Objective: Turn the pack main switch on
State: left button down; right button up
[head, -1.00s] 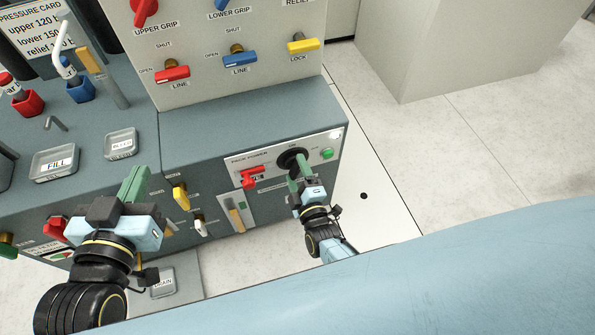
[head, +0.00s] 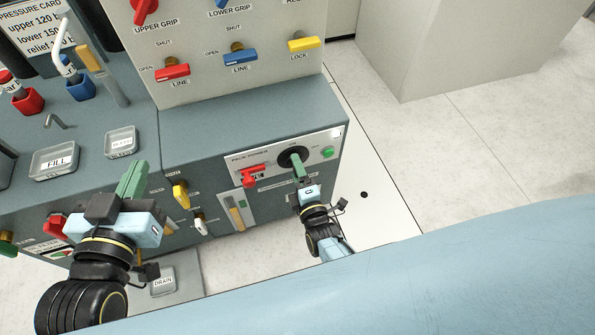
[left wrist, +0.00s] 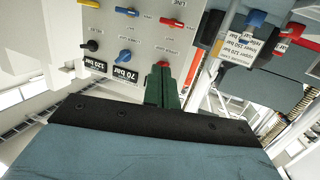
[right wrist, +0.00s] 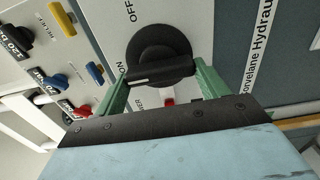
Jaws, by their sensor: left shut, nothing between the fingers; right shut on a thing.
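The pack main switch is a round black knob with a bar handle (right wrist: 158,70), on the panel marked PACK POWER (head: 252,156). In the right wrist view, the white line on the bar is at the end beside the ON label (right wrist: 122,67); OFF (right wrist: 130,12) is above. My right gripper (right wrist: 161,76) has its green fingers on both ends of the bar. In the head view, the right gripper (head: 298,166) partly covers the knob (head: 291,155). My left gripper (head: 134,178) is shut and empty, above the console's front left part.
A red handle (head: 253,175) sits left of the switch, and a green button (head: 327,153) right of it. Yellow (head: 181,194) and white (head: 201,223) handles are on the front between my grippers. Open floor (head: 480,150) lies to the right.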

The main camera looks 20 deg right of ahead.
jog(key=o, duration=1)
jog(key=shift+s, duration=0.1)
pick_arm(q)
jog(key=s+a+f+g+y+p, duration=0.3)
jog(key=s+a+f+g, duration=0.2)
jog(key=s+f+g, duration=0.5)
jog(key=shift+a+f+n+p, duration=0.15)
jog(key=shift+f+n+p, duration=0.2)
jog(key=shift+f, duration=0.3)
pick_arm(e)
jog(key=shift+s+d, duration=0.15)
jog(key=shift+s, duration=3.2)
jog(key=shift+s+d, duration=0.1)
jog(key=shift+s, duration=3.2)
jog(key=shift+w, duration=0.1)
